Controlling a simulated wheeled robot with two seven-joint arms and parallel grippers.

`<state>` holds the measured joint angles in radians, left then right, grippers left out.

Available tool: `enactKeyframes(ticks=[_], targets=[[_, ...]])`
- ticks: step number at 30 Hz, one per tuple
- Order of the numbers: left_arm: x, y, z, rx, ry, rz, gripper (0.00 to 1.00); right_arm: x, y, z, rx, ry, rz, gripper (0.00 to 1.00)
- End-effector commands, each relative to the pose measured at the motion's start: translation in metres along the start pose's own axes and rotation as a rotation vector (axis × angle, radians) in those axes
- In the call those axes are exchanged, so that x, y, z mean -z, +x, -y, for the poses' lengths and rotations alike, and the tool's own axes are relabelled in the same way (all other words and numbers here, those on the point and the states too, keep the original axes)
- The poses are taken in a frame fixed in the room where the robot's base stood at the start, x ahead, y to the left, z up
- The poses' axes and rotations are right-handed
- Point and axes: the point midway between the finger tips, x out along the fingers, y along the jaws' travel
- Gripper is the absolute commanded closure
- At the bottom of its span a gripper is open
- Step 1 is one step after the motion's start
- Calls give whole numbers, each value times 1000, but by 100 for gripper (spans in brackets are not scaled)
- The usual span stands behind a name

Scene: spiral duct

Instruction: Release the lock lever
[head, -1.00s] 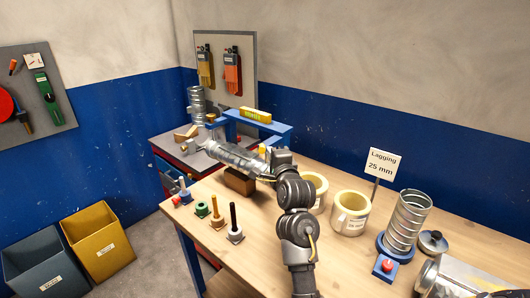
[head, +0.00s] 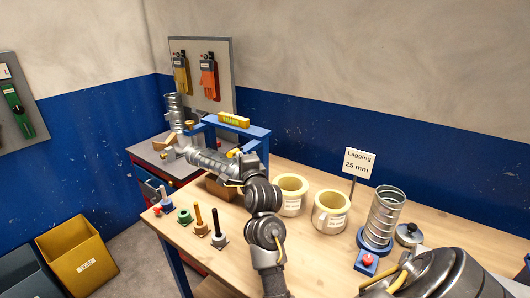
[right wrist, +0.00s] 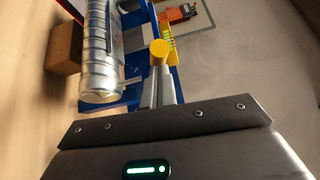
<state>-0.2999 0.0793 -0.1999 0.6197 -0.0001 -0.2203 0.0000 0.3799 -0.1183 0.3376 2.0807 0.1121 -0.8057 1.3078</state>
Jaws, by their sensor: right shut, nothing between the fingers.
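The lock lever appears to be the part with the round yellow knob (right wrist: 158,51), close in front of my right gripper in the right wrist view. A small yellow spot (head: 234,152) shows by the gripper in the head view. My right gripper (right wrist: 161,84) is shut and empty, its fingertips close to the knob; I cannot tell whether they touch. In the head view the gripper (head: 243,157) is at the right end of the silver spiral duct (head: 208,164), partly hidden by my arm. The duct also shows in the wrist view (right wrist: 98,50). My left gripper is not in view.
Several pegged parts (head: 200,222) stand at the front left. Two cream rings (head: 331,212) and an upright duct (head: 385,215) stand to the right.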

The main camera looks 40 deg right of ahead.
Motion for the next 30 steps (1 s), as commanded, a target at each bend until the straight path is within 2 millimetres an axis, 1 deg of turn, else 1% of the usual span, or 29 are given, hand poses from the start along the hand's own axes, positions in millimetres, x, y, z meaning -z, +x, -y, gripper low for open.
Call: enactKeyframes(ticks=[1, 10, 14, 17, 24, 27, 30], targets=[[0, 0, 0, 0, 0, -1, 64, -9, 1, 2, 2, -5, 18, 100], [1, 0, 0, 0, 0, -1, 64, -9, 0, 2, 1, -4, 19, 100], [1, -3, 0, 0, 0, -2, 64, -8, -7, 2, 0, -3, 18, 100], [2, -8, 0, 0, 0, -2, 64, -6, -22, 2, -1, -2, 16, 100], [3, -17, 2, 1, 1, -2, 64, 5, -71, 2, 0, 3, 2, 100], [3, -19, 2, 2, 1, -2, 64, 7, -87, 2, 0, 5, -1, 100], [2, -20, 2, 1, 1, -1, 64, 8, -100, 1, 1, 6, -1, 100]])
